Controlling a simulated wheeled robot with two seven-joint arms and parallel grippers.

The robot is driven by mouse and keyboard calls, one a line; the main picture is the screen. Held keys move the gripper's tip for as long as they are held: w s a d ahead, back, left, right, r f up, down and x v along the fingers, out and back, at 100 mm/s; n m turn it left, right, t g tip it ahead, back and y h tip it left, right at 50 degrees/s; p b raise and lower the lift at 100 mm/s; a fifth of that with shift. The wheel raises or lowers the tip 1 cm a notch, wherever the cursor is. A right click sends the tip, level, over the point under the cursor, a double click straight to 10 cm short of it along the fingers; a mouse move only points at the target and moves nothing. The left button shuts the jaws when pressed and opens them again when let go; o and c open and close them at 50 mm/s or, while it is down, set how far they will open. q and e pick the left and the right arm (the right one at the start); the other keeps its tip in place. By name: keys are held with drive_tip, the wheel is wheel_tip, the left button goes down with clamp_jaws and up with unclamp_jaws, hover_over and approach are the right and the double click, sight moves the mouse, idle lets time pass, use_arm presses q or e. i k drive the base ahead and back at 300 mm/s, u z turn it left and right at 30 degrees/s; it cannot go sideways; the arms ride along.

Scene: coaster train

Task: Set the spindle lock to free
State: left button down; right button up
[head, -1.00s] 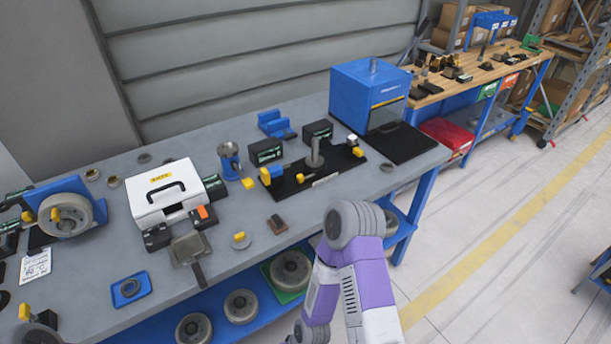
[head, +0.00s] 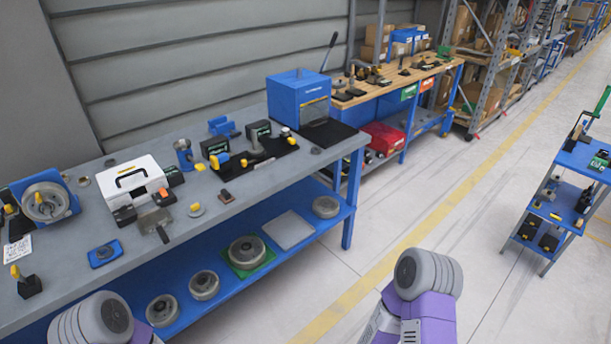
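No label for the spindle lock can be read. A black base plate (head: 262,161) on the grey bench (head: 235,209) carries an upright grey spindle (head: 254,140), with a blue block with a yellow tip (head: 219,161) at its left end and a yellow piece (head: 291,140) at its right. At the far left stands a blue unit (head: 72,197) with a grey wheel (head: 47,201) and a yellow knob (head: 38,198). The lock's setting cannot be told from here. Only arm links of mine show at the bottom edge; both grippers are out of view.
A white case (head: 133,186), a blue box machine (head: 298,97) and a grey tool with a handle (head: 156,222) stand on the bench. Grey wheels (head: 246,251) lie on its lower shelf. A blue cart (head: 570,190) stands at right. The floor (head: 400,205) between is open.

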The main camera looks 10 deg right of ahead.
sight(243, 162)
drive_tip(key=z, duration=0.8)
drive_tip(key=i, duration=1.3)
drive_tip(key=u, duration=0.75)
